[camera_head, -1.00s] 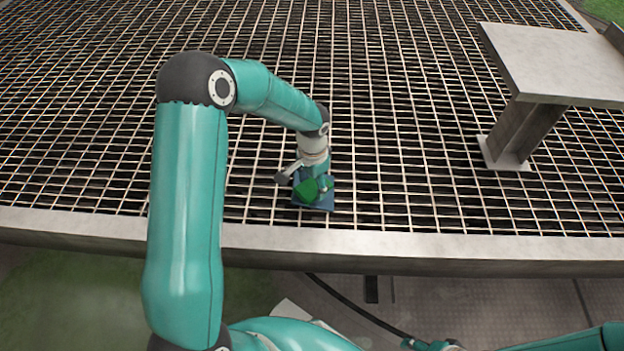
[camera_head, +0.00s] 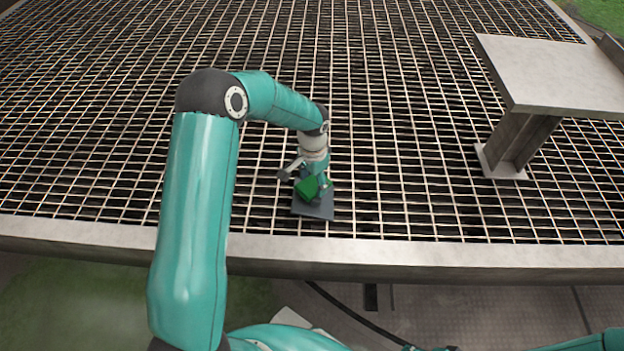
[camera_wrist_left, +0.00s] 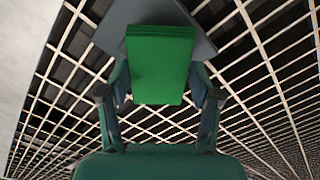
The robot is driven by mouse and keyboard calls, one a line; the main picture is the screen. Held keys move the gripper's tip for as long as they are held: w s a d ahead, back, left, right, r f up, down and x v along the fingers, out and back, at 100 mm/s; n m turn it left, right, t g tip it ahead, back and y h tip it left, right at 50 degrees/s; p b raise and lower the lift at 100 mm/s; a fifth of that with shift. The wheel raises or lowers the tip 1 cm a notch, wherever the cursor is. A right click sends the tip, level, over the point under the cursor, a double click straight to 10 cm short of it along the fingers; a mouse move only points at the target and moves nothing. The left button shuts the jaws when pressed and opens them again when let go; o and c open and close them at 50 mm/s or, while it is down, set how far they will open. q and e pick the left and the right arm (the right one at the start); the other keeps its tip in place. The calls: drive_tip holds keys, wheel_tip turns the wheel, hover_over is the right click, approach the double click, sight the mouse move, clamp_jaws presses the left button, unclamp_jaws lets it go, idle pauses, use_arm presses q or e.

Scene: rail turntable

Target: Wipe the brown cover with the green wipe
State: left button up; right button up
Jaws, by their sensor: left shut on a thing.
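A green wipe (camera_head: 308,188), a thick folded block, is held between the fingers of my left gripper (camera_head: 313,186). It also shows large in the left wrist view (camera_wrist_left: 161,65), with a finger on each side. The wipe is over a flat blue-grey plate (camera_head: 314,211) lying on the grating; the plate also shows behind the wipe in the left wrist view (camera_wrist_left: 203,45). Whether the wipe touches the plate I cannot tell. No brown cover shows; this plate looks blue-grey. My right gripper is not clearly in view.
A metal grating (camera_head: 420,150) spreads around the plate, with a plain metal beam (camera_head: 450,257) along its near edge. A grey raised platform on a post (camera_head: 550,75) stands at the right. The grating left of my arm is clear.

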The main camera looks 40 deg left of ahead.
sight(312, 193)
use_arm(q)
drive_tip(key=shift+s+d+b, duration=0.25)
drive_tip(key=shift+s+d, duration=0.3)
drive_tip(key=shift+s, duration=0.35)
drive_tip(key=shift+s+d+b, duration=0.25)
drive_tip(key=shift+s+d, duration=0.3)
drive_tip(key=shift+s, duration=0.3)
drive_tip(key=shift+w+a+p, duration=0.35)
drive_tip(key=shift+w+a, duration=0.05)
drive_tip(key=shift+w, duration=0.2)
drive_tip(key=shift+w+a+p, duration=0.3)
drive_tip(key=shift+w+a, duration=0.05)
drive_tip(key=shift+w, duration=0.2)
drive_tip(key=shift+w+a+p, duration=0.3)
drive_tip(key=shift+w+a, duration=0.3)
drive_tip(key=shift+w, duration=0.35)
drive_tip(key=shift+s+d+f+b, duration=0.1)
drive_tip(key=shift+s+d+b, duration=0.35)
drive_tip(key=shift+s+d, duration=0.45)
drive_tip(key=shift+s+d+b, duration=0.45)
drive_tip(key=shift+s, duration=0.75)
drive_tip(key=shift+w+a+p, duration=0.25)
drive_tip(key=shift+w+p, duration=0.1)
drive_tip(key=shift+w, duration=0.05)
drive_tip(key=shift+w+a+p, duration=0.35)
drive_tip(key=shift+w+a, duration=0.2)
drive_tip(key=shift+w, duration=0.35)
drive_tip(key=shift+w+a+p, duration=0.3)
drive_tip(key=shift+w+a, duration=0.25)
drive_tip(key=shift+w, duration=0.3)
